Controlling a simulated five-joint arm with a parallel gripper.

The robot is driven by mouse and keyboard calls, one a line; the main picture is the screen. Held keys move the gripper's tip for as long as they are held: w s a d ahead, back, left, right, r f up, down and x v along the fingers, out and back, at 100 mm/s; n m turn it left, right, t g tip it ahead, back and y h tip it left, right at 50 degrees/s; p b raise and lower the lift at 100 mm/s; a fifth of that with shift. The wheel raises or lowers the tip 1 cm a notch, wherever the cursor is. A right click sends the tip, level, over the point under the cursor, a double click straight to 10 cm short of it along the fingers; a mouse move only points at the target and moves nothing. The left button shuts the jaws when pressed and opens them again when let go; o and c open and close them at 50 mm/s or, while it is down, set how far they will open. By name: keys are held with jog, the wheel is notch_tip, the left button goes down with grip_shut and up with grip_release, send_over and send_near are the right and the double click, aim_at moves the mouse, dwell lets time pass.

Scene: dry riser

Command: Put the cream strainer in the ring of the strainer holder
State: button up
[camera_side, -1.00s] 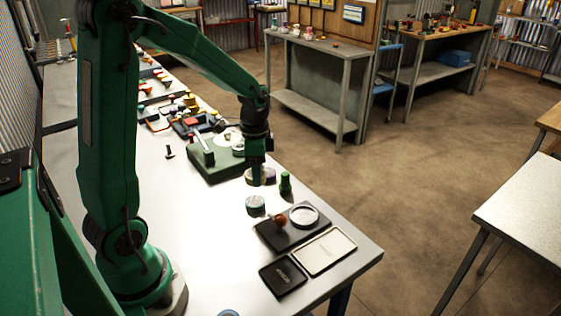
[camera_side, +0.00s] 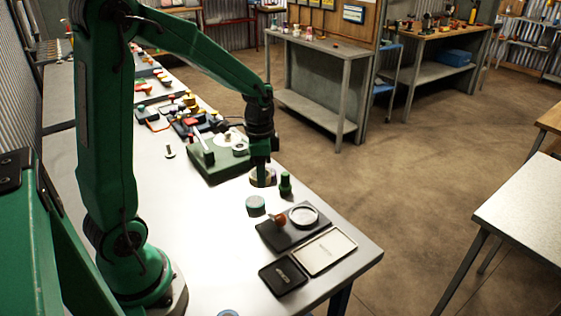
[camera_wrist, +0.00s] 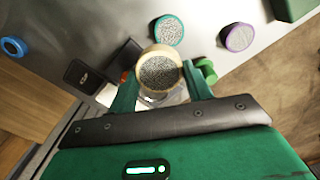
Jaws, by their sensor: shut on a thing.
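My gripper (camera_side: 261,168) is shut on the cream strainer (camera_wrist: 159,72), a round cream rim with dark mesh, held between both fingers in the wrist view. In the side view the cream strainer (camera_side: 262,180) shows at the fingertips; whether it touches the table is unclear. The strainer holder (camera_side: 280,239) is a dark base at the table's front right, with a pale ring (camera_side: 304,215) and an orange-red knob (camera_side: 279,219). My gripper is behind and left of it. In the wrist view the strainer and fingers hide much of the holder.
A teal strainer (camera_side: 255,206) stands between my gripper and the holder. A green bottle-like piece (camera_side: 285,184) stands close right of my gripper. The wrist view shows a purple strainer (camera_wrist: 238,37). A pale tray (camera_side: 325,250) and a small black tray (camera_side: 283,276) lie before the holder.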

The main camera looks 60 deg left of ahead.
jog(key=w+d+r, duration=0.1)
jog(key=d+r, duration=0.1)
jog(key=d, duration=1.7)
jog(key=shift+w+n, duration=0.2)
jog(key=shift+n, duration=0.2)
send_over(305, 216)
notch_tip(305, 216, down, 7)
jog(key=shift+f, duration=2)
jog(key=shift+f, duration=0.15)
jog(key=o, duration=1)
